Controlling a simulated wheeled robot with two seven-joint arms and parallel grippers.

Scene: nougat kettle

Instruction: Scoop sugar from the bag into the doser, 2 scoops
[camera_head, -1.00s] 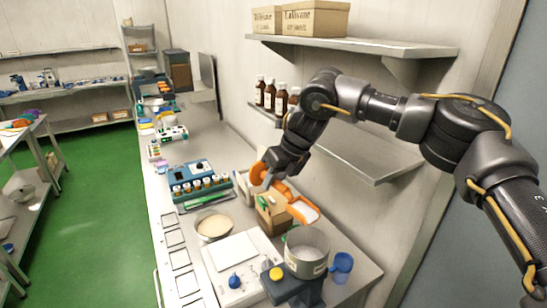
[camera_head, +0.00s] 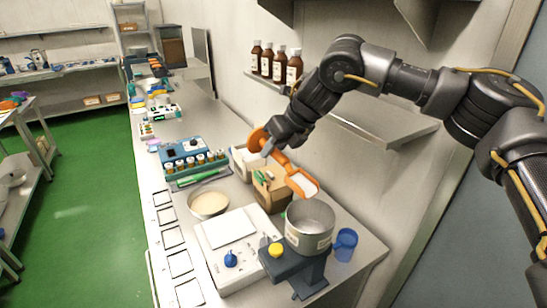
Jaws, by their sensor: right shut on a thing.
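My right gripper (camera_head: 271,143) is shut on the handle of an orange scoop (camera_head: 291,168). The scoop's bowl holds white sugar (camera_head: 304,183) and hangs over the right side of the brown bag (camera_head: 268,199), behind the doser. The bag stands on the counter; its inside is mostly hidden. The doser is a grey metal pot (camera_head: 309,233) on a dark blue-grey stand with a yellow knob. The scoop is apart from the pot in the picture. My left gripper is not in view.
A blue cup (camera_head: 345,244) stands right of the doser. A white scale (camera_head: 228,249) and a bowl of pale powder (camera_head: 208,202) are to the left. A white bin (camera_head: 244,163) is behind the bag. A wall shelf with brown bottles (camera_head: 276,63) is near my right arm.

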